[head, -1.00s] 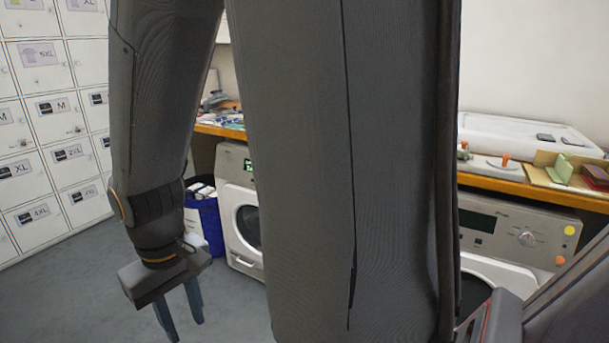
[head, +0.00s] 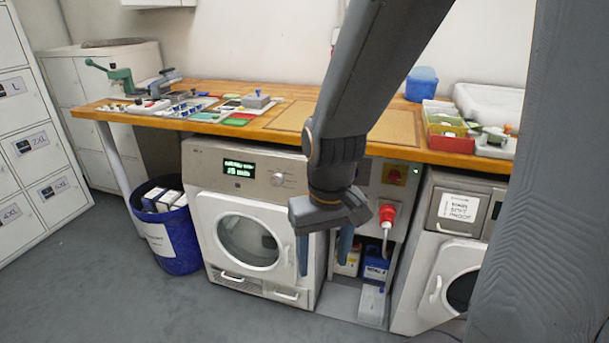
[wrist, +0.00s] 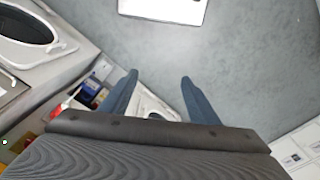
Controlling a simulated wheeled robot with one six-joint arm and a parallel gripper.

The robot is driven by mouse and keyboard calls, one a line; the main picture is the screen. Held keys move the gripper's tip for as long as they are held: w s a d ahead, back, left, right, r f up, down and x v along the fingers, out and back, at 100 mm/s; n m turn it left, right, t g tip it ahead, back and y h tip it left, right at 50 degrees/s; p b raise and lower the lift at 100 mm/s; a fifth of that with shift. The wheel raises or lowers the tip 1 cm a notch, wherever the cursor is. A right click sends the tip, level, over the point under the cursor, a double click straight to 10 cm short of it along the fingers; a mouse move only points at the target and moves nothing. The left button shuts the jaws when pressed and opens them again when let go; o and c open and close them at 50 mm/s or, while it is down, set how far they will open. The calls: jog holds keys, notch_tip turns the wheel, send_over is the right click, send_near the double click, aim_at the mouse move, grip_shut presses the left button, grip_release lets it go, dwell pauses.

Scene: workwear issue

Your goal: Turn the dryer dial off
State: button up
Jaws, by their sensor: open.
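A white front-loading machine with a round door, which looks like the dryer (head: 207,197), stands under the wooden counter in the head view. Its panel has a lit green display (head: 239,169) and a small round dial (head: 277,180); the dial's setting is too small to read. My gripper (head: 324,250) hangs, fingers down, in front of the dryer's right edge, below and to the right of the dial, apart from it. Its two blue fingers are spread and empty. In the wrist view the open fingers (wrist: 160,80) point over the floor; the dial cannot be made out there.
A blue bin (head: 180,240) stands left of the dryer. Right of it are a red plug (head: 388,214), a shelf with boxes, and another machine (head: 450,262) with a paper label. The wooden counter (head: 290,140) overhangs the dryer. Floor at front left is clear.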

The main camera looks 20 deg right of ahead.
jog(key=w+a+f+t, duration=0.2)
jog(key=w+t, duration=0.1)
jog(key=w, duration=0.7)
jog(key=w+a+f+m+t, duration=0.1)
jog(key=w+f+t, duration=0.1)
jog(key=w, duration=0.7)
jog(key=w+a+f+t, duration=0.2)
jog(key=w+t, duration=0.1)
jog(key=w, duration=0.7)
jog(key=m+t+h+b, duration=0.2)
jog(key=m+t+h, duration=0.1)
jog(key=t+h, duration=0.5)
send_near(276, 181)
jog(key=w+h, duration=0.1)
jog(key=shift+g, duration=0.4)
jog(key=p+x, duration=0.1)
jog(key=x, duration=0.6)
jog(key=shift+w+d, duration=0.1)
jog(key=shift+w, duration=0.3)
jog(key=c, duration=1)
